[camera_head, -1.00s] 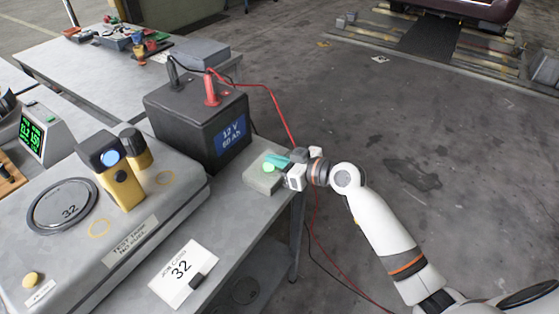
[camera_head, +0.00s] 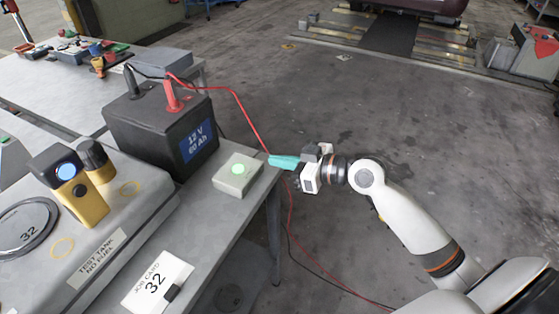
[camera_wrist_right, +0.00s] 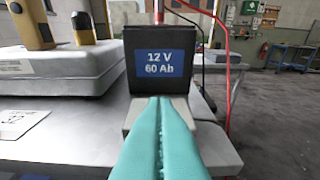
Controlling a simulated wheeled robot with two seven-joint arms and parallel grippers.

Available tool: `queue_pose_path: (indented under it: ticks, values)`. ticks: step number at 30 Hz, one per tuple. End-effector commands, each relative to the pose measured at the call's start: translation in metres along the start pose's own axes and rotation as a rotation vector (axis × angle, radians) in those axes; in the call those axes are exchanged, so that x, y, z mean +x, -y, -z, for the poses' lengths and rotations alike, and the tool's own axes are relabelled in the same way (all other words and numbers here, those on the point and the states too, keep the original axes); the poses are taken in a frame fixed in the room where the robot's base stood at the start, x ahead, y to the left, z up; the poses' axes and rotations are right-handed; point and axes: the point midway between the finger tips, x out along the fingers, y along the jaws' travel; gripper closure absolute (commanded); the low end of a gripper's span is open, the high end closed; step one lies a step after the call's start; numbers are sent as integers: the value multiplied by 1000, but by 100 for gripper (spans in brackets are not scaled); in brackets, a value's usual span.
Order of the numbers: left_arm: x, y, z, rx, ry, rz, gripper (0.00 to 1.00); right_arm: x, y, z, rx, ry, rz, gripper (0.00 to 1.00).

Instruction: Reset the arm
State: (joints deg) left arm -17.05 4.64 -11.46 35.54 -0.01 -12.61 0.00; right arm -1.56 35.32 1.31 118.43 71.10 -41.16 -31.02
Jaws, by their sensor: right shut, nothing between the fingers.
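My right gripper (camera_head: 284,162) has teal fingers that are shut with nothing between them. In the head view it is just off the right edge of the workbench, to the right of a small pale box with a lit green button (camera_head: 238,172), and apart from it. In the right wrist view the teal fingers (camera_wrist_right: 161,130) lie together and point at the black 12 V battery (camera_wrist_right: 162,66), covering part of the pale box (camera_wrist_right: 133,112). My left gripper is not in view.
The battery (camera_head: 165,130) stands on the bench with black and red clamps; a red cable (camera_head: 243,108) runs close by the gripper. A yellow-black device (camera_head: 77,188) stands on the test tank (camera_head: 130,215). A job card (camera_head: 157,282) lies in front. Open floor (camera_head: 400,120) lies right.

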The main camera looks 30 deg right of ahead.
Motion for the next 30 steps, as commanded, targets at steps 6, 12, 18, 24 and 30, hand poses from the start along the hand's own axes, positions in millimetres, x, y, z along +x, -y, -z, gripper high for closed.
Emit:
queue_pose_path:
  ticks: [6, 12, 18, 24, 30]
  values:
    - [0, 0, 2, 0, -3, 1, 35, 0, 0, 0, 0, 0, 0, 100]
    - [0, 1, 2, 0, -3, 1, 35, 0, 0, 0, 0, 0, 0, 100]
    - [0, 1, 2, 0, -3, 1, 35, 6, 13, 25, 42, -34, 42, 100]
    - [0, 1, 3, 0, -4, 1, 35, 17, 49, 148, 191, -202, 214, 100]
    - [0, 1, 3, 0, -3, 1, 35, 4, 46, 301, 311, -429, 369, 100]
